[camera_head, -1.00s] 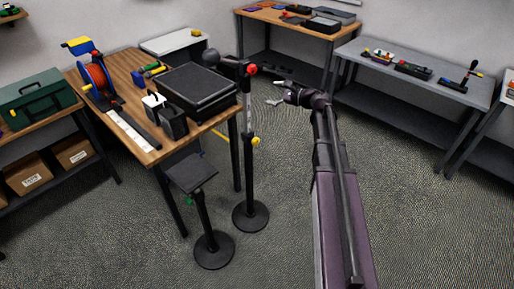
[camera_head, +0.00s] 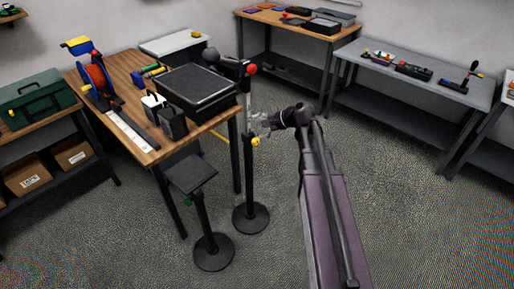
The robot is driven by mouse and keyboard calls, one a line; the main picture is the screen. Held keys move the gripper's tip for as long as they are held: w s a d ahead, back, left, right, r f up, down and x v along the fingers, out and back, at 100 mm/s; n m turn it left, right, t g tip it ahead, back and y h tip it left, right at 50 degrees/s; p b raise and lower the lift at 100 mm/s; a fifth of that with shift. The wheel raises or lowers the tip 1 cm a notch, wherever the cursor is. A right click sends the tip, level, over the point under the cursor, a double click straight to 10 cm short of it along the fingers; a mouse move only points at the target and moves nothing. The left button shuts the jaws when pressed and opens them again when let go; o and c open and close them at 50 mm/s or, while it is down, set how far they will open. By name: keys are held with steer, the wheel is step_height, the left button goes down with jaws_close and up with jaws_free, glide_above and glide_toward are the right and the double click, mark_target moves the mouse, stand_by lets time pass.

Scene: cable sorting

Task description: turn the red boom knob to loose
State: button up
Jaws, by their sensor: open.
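The red boom knob (camera_head: 252,69) is a small round knob at the top of a black upright stand (camera_head: 249,180), beside the boom joint. My gripper (camera_head: 259,123) is open and empty. It points left, just right of the stand's pole, below the red knob and a little above a yellow knob (camera_head: 256,142) on the same pole. In this view the fingertips overlap or nearly overlap the pole; I cannot tell whether they touch it. The knob's turn position is too small to read.
A wooden table (camera_head: 140,95) with a black case (camera_head: 196,88) and a cable reel (camera_head: 94,76) stands left of the stand. A shorter stand with a flat black top (camera_head: 192,173) is in front. Open floor (camera_head: 420,215) lies to the right.

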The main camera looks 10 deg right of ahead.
steer(key=s+a+f+n+g+h, duration=0.1)
steer(key=s+f+n+g+h, duration=0.1)
steer(key=s+f+n, duration=0.1)
steer(key=shift+s+a+f+n+b, duration=0.35)
steer(key=shift+s+f, duration=0.45)
steer(key=shift+s, duration=0.45)
steer(key=s+d+f+n+g+h, duration=0.1)
steer(key=s+f+n+g+h, duration=0.1)
steer(key=s, duration=0.5)
steer(key=s+d+f+n+g+h, duration=0.1)
steer(key=s+f+n+g+h, duration=0.1)
steer(key=s+n+h, duration=0.3)
steer(key=s+n, duration=0.1)
steer(key=s, duration=0.2)
steer(key=shift+f+h, duration=0.3)
steer(key=shift+f, duration=0.1)
